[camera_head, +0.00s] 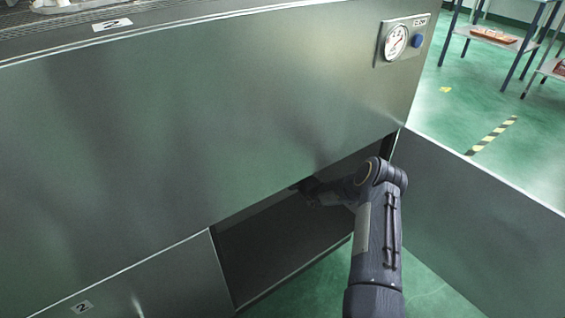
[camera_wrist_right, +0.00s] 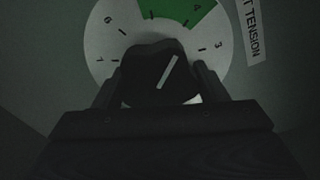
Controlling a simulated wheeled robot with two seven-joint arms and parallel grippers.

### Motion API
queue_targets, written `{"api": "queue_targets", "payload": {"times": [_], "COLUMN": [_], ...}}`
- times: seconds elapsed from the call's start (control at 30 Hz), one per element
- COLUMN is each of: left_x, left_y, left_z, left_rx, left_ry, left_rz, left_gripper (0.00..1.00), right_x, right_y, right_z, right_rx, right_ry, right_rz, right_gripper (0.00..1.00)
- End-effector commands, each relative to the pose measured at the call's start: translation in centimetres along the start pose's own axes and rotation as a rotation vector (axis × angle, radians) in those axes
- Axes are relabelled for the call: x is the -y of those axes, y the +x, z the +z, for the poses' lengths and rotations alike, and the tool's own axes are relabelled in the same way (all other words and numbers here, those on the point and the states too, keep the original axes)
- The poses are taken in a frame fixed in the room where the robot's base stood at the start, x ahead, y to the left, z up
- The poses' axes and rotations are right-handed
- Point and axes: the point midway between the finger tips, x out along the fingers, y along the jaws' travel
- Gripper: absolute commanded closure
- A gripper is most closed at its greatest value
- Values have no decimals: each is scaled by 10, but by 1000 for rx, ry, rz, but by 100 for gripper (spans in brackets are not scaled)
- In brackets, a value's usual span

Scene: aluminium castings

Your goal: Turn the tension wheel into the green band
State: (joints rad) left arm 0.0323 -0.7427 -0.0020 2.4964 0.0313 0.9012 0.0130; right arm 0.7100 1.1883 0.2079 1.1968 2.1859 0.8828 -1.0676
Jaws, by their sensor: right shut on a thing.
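The tension wheel (camera_wrist_right: 150,72) is a dark knob with a white pointer line, in front of a pale round dial (camera_wrist_right: 100,38) in the right wrist view. The green band (camera_wrist_right: 170,10) lies at the dial's top, by the 4. The pointer line slants up and right, toward the right part of the band. My right gripper (camera_wrist_right: 160,85) is shut on the wheel, a finger on each side. In the head view my right gripper (camera_head: 312,191) reaches into a dark opening under the big panel; the wheel is hidden there. My left gripper is not in view.
A large metal panel (camera_head: 200,110) overhangs the opening (camera_head: 275,240). A gauge (camera_head: 396,41) and a blue button (camera_head: 417,41) sit at its upper right. Lower metal panels flank the opening on both sides. A "TENSION" label (camera_wrist_right: 252,30) stands right of the dial.

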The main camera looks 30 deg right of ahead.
Motion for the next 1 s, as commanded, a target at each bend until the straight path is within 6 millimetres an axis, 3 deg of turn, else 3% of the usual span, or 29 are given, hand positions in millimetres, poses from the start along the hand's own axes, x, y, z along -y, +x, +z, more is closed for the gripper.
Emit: {"api": "queue_targets", "payload": {"times": [0.33, 0.9, 0.93, 1.0], "left_x": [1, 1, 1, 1], "left_y": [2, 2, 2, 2], "left_z": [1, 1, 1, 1], "left_rx": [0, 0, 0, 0], "left_ry": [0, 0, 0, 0], "left_rz": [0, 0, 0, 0], "left_gripper": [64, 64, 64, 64], "right_x": [-1, -1, -1, -1], "right_y": [-1, -1, -1, -1], "right_z": [0, 0, 0, 0], "right_rx": [0, -1, -1, -1], "right_ry": [-146, -172, -172, -172], "right_rz": [3, 3, 4, 3], "right_gripper": [57, 57, 30, 21]}}
